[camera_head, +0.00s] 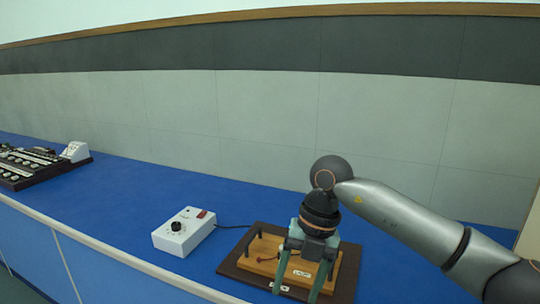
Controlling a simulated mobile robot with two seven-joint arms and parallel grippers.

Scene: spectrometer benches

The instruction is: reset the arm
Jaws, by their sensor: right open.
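My right arm comes in from the right edge and reaches over the blue bench. Its gripper (297,285) points down in front of a wooden board on a dark base (233,270), at the lower middle of the head view. Its two greenish fingers are spread apart with nothing seen between them. The fingers and wrist hide part of the wooden board (264,246). I cannot tell whether the fingertips touch the board or its base. My left gripper does not show.
A white box with a black knob (184,231) stands left of the board, with a dark cable running toward it. A dark tray of parts (20,184) sits at the far left. The blue bench top (120,189) between them is clear. A grey wall stands behind.

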